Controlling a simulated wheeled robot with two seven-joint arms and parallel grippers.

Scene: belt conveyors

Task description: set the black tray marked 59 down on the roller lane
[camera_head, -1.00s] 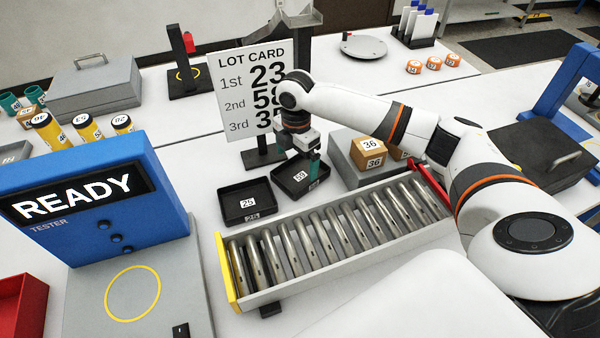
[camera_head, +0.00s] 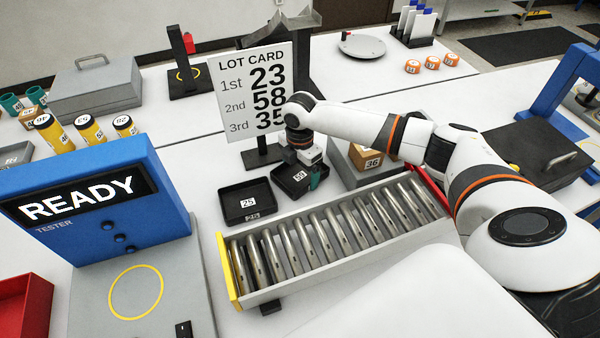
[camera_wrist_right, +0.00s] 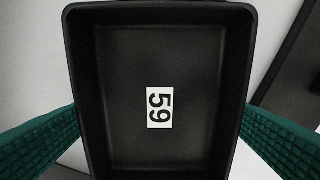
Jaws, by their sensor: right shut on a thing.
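The black tray marked 59 (camera_head: 291,188) is behind the roller lane, beside another black tray, in the head view. My right gripper (camera_head: 304,178) is down at it, shut on it. In the right wrist view the tray's inside (camera_wrist_right: 125,65) is empty except for its 59 label, with the green fingers at its left and right walls. The roller lane (camera_head: 335,238) has bare metal rollers, a yellow left end and a red right end. My left gripper is not in view.
A black tray marked 25 (camera_head: 235,211) stands just left of tray 59. The lot card (camera_head: 229,95) stands behind. A box marked 36 (camera_head: 366,158) is to the right. The blue tester (camera_head: 165,208) stands left of the lane.

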